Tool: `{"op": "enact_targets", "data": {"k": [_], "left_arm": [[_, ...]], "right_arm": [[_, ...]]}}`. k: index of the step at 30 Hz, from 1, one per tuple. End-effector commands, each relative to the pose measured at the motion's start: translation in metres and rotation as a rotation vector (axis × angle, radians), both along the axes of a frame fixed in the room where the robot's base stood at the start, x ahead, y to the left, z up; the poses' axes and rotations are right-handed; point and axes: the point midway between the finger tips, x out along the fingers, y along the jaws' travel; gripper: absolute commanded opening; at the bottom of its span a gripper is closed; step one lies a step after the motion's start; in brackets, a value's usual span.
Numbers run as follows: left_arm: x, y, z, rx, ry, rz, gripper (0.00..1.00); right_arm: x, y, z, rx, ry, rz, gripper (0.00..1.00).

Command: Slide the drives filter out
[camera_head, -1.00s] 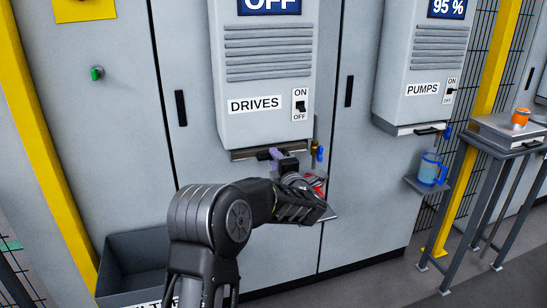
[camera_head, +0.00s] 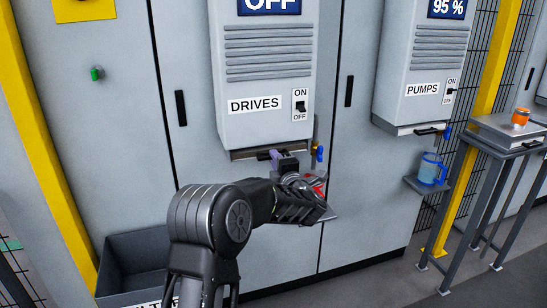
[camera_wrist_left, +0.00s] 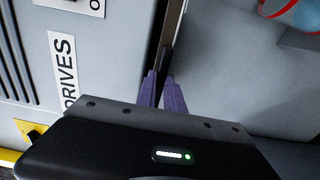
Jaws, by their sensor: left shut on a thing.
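The DRIVES unit (camera_head: 268,75) is a light grey wall box with a display reading OFF, and its filter (camera_head: 240,156) shows as a thin edge along the underside. My left gripper (camera_head: 277,155) is at that underside, shut on the filter's dark handle. In the left wrist view the purple fingers (camera_wrist_left: 162,85) close around the dark handle (camera_wrist_left: 166,58). Most of the filter is inside the unit, and my gripper covers part of the handle. The lever by the ON/OFF label (camera_head: 300,106) is on the front. My right gripper is not in view.
A red thing (camera_head: 319,187) is partly hidden behind my left wrist, near a small blue-handled valve (camera_head: 320,153). The PUMPS unit (camera_head: 420,70), a blue jug (camera_head: 431,168) and a metal table (camera_head: 505,134) stand to the right. An open grey bin (camera_head: 120,240) is lower left.

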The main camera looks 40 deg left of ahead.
Motion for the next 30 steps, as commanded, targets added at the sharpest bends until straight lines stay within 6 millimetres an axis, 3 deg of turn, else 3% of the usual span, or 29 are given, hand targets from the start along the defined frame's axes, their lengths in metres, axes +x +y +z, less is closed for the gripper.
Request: {"op": "enact_targets", "data": {"k": [30], "left_arm": [[0.0000,-0.0001,0.0018,0.000,0.000,0.000,0.00]], "right_arm": [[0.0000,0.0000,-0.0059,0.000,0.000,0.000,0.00]]}}
